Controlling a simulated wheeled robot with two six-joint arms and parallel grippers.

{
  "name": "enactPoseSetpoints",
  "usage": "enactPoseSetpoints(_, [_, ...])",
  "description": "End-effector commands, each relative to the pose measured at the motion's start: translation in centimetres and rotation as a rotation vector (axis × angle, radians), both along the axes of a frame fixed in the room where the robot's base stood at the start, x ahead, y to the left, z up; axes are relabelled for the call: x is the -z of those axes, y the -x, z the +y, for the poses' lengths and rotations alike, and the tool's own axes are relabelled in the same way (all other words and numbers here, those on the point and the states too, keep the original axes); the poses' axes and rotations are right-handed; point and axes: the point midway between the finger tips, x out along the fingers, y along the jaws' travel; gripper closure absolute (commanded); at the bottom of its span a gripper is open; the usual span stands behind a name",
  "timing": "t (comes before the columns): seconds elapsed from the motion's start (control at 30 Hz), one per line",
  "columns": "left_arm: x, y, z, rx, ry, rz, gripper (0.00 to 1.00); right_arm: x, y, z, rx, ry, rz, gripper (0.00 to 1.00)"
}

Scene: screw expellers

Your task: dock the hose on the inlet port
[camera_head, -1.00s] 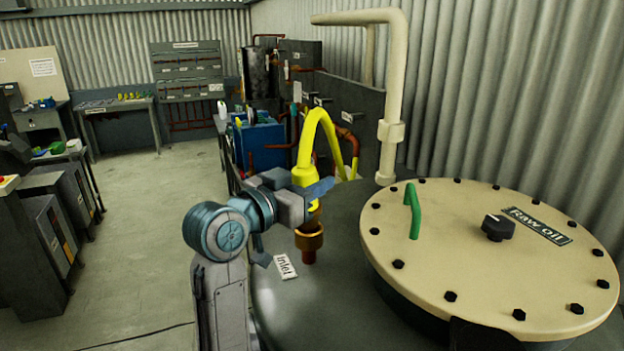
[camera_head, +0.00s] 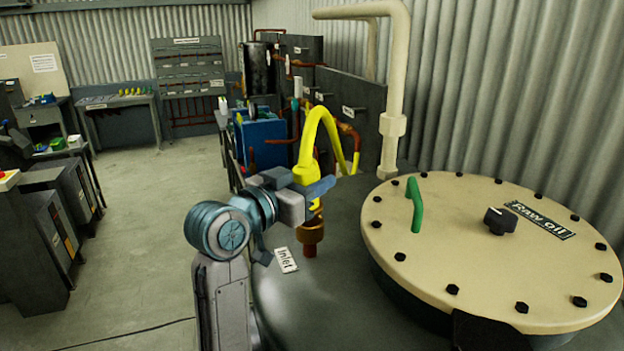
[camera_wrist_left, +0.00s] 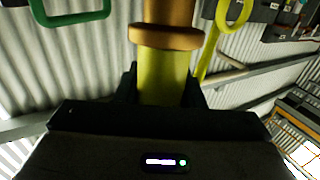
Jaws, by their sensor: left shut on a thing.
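The yellow hose (camera_head: 322,122) arches up behind my left gripper (camera_head: 316,189) and bends down to its end in the jaws. My left gripper is shut on this hose end (camera_wrist_left: 163,78), just above the port. The inlet port (camera_head: 311,233) is a brass upright pipe with a wider collar on the dark tank top, beside the "Inlet" label (camera_head: 286,260). In the left wrist view, the yellow end meets a brass collar (camera_wrist_left: 166,38) in line with it, with no clear gap. Whether it is fully seated I cannot tell.
The cream "Raw oil" lid (camera_head: 455,265) with a green handle (camera_head: 414,205) and black knob (camera_head: 499,220) lies to the right of the port. A cream pipe (camera_head: 392,110) rises behind. Open floor (camera_head: 150,215) lies to the left.

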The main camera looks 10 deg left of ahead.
Motion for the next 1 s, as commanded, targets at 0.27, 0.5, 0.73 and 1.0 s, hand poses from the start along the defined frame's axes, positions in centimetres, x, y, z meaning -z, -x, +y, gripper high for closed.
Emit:
enactPoseSetpoints(0.27, [0.6, 0.0, 0.0, 0.0, 0.001, -0.002, 1.0, 0.4, 0.0, 0.1, 0.001, -0.001, 0.0, 0.64])
enactPoseSetpoints(0.5, [1.0, 0.0, 0.0, 0.0, 0.001, -0.002, 1.0, 0.7, 0.0, 0.2, 0.001, -0.002, 0.0, 0.64])
enactPoseSetpoints(0.73, [1.2, 0.0, 0.0, 0.0, 0.001, -0.002, 1.0, 0.8, 0.0, 0.2, 0.001, -0.002, 0.0, 0.64])
enactPoseSetpoints(1.0, [1.1, 0.0, 0.0, 0.0, 0.001, -0.002, 1.0, 0.7, 0.0, 0.2, 0.001, -0.002, 0.0, 0.64])
